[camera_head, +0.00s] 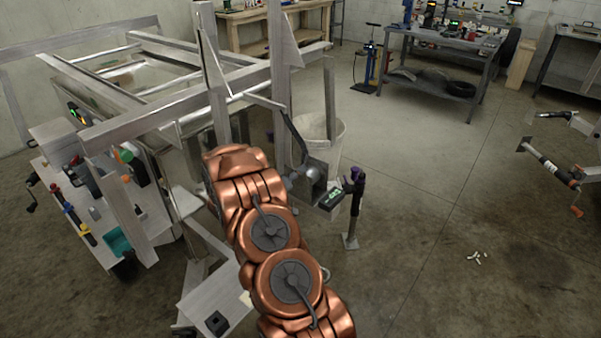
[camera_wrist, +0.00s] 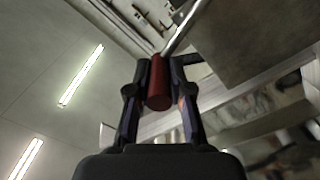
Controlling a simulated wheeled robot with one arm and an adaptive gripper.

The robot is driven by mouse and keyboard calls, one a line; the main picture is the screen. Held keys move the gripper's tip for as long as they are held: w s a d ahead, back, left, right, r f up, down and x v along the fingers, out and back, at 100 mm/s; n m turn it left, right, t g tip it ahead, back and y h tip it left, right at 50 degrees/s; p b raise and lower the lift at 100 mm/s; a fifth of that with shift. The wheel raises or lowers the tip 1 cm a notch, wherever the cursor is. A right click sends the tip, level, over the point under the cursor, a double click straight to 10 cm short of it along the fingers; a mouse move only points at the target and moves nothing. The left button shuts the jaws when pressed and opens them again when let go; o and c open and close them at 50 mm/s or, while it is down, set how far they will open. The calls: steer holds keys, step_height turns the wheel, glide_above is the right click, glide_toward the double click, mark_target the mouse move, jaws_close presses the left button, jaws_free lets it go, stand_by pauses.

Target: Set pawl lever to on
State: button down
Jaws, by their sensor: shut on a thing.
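In the wrist view, my gripper (camera_wrist: 158,72) is shut on a red cylindrical handle (camera_wrist: 158,92), with one dark finger on each side of it. A thin silver rod (camera_wrist: 182,28) runs from the handle's far end toward the upper right. I take this handle to be part of the lever, but no on or off marking is readable. In the head view, my copper arm reaches to the trailer frame (camera_head: 160,120). My gripper and the red handle cannot be made out there.
A tool board (camera_head: 100,215) with several tools stands left of the trailer. A whitish bucket (camera_head: 312,128) stands behind the frame. A dark jack post (camera_head: 355,205) stands right of my arm. Workbenches (camera_head: 450,42) line the back. The floor at right centre is mostly clear.

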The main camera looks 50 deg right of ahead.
steer(key=shift+s+f, duration=0.2)
steer(key=shift+f, duration=0.1)
steer(key=c, duration=1.2)
jaws_free()
steer(key=shift+d, duration=0.1)
steer(key=shift+o, duration=0.7)
steer(key=shift+w+r, duration=0.1)
steer(key=shift+w, duration=0.05)
steer(key=a, duration=1.2)
steer(key=shift+s, duration=0.25)
